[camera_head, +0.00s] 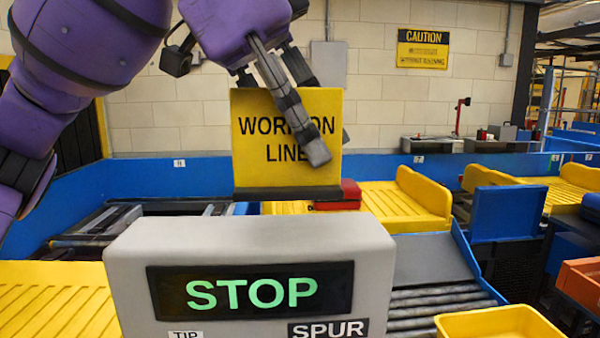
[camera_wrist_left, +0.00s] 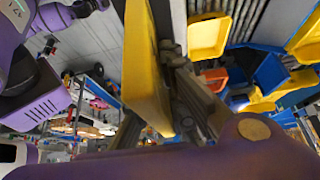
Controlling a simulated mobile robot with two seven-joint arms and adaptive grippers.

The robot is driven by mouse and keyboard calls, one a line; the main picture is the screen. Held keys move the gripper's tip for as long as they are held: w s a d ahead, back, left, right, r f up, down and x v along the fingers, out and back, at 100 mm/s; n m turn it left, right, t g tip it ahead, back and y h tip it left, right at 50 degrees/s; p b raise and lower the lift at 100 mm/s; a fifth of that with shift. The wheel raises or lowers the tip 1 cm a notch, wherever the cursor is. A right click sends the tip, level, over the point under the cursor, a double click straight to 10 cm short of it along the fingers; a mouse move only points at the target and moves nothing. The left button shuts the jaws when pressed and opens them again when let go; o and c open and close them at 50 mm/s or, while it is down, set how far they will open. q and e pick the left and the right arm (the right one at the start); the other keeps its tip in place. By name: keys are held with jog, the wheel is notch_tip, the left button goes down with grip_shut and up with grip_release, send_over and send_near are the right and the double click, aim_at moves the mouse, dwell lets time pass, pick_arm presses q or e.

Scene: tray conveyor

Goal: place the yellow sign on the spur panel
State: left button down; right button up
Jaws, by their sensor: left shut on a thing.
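The yellow sign (camera_head: 255,165) reads "WORK ON LINE" and hangs upright in the air in the head view. My left gripper (camera_head: 305,130) is shut on its upper part, with fingers in front of and behind it. The sign also shows edge-on between the fingers in the left wrist view (camera_wrist_left: 145,70). The spur panel (camera_head: 250,238) is a grey box with a lit green "STOP" display and a "SPUR" label on its front. The sign appears above and behind the panel's top, apart from it as far as I can tell. My right gripper is not in view.
A red block (camera_head: 338,196) sits behind the sign near a yellow slatted conveyor tray (camera_head: 405,200). A roller spur (camera_head: 430,290) runs right of the panel. A yellow bin (camera_head: 500,322) and an orange bin (camera_head: 582,285) stand at right. A blue rail (camera_head: 130,182) runs behind.

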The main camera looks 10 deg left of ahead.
aim_at(305, 182)
pick_arm(q)
jog(key=shift+w+a+f, duration=0.1)
jog(key=shift+a+f, duration=0.25)
jog(key=shift+f, duration=0.05)
jog(key=shift+a+f, duration=0.1)
jog(key=shift+f, duration=1.5)
jog(key=shift+f, duration=0.15)
jog(key=c, duration=1.8)
grip_release()
